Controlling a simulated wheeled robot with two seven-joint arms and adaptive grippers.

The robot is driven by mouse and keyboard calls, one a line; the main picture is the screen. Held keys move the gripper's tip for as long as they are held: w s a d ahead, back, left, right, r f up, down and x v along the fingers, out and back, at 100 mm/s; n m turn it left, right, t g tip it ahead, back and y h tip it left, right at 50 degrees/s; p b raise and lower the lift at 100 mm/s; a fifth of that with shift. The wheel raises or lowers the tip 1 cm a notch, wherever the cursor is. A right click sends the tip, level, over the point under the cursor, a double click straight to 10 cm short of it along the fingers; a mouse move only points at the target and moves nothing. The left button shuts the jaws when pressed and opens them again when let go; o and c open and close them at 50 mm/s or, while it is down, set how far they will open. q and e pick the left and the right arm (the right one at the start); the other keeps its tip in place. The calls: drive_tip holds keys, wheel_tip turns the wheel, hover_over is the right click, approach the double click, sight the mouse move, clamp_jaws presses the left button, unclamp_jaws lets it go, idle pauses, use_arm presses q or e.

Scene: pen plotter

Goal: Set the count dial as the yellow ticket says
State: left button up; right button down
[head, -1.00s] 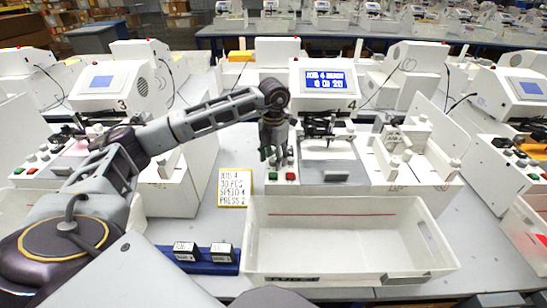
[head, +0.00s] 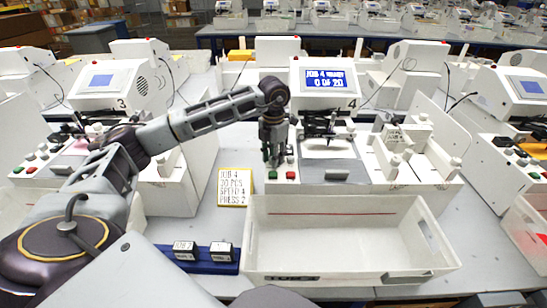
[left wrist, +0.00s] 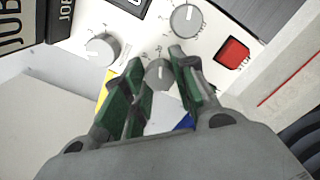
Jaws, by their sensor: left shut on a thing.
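My left gripper (head: 274,160) is over the front-left panel of plotter 4 (head: 352,104). In the left wrist view its green fingers (left wrist: 157,62) are shut on a small grey dial (left wrist: 159,73). The dial's label is hidden or too small to read, so I cannot tell which dial it is. Two other grey dials, one at upper left (left wrist: 102,48) and one at top (left wrist: 186,18), are free. The yellow-edged ticket (head: 235,187) seems to read JOB 4, 20 PCS, SPEED 4, PRESS 2; the pieces figure is blurred. The blue screen (head: 326,79) shows JOB 4 and 0 OF 20. My right gripper is out of view.
A red STOP button (left wrist: 233,53) sits close to the right finger. A white bin (head: 345,215) stands in front of the plotter. Plotter 3 (head: 110,85) stands to the left.

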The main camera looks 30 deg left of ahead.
use_arm(q)
drive_tip(key=o, duration=1)
drive_tip(key=shift+o, duration=0.2)
drive_tip(key=shift+r, duration=0.8)
wheel_tip(320, 180, up, 10)
drive_tip(key=shift+r, duration=0.25)
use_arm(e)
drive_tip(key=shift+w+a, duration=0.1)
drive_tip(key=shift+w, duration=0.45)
